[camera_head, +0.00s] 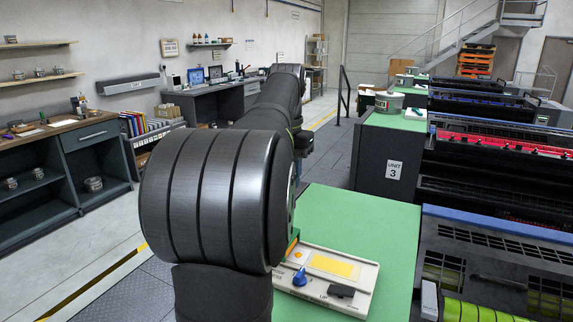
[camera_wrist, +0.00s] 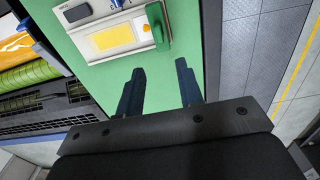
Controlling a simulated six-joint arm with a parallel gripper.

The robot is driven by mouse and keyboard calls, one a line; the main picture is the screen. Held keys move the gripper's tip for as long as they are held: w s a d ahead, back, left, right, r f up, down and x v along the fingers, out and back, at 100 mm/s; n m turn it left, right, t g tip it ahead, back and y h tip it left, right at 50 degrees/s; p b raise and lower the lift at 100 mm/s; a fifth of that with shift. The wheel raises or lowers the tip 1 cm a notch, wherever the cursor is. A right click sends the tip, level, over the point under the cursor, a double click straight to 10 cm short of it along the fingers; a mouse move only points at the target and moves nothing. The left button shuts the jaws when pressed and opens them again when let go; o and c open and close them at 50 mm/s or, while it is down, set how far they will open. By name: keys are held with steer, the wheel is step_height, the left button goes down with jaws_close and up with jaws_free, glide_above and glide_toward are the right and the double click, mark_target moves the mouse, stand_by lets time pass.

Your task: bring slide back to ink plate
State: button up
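A beige panel (camera_head: 318,298) with a yellow rectangle (camera_head: 334,266) lies on a green top; I take it for the ink plate. It also shows in the wrist view (camera_wrist: 90,28), with its yellow rectangle (camera_wrist: 113,38). In the head view my arm partly covers that end. My gripper (camera_wrist: 160,66) is open and empty, its two fingers apart over bare green surface, short of the bar.
A blue knob (camera_head: 300,277) and a dark block (camera_head: 341,291) sit on the panel. The press (camera_head: 500,255) stands to the right. A grey unit (camera_head: 391,160) with a pail (camera_head: 388,102) stands behind. The green top (camera_head: 360,225) behind the panel is clear.

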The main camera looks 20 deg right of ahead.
steer(key=shift+r, duration=1.25)
step_height(320, 180, down, 18)
steer(key=shift+r, duration=0.25)
steer(key=shift+o, duration=0.5)
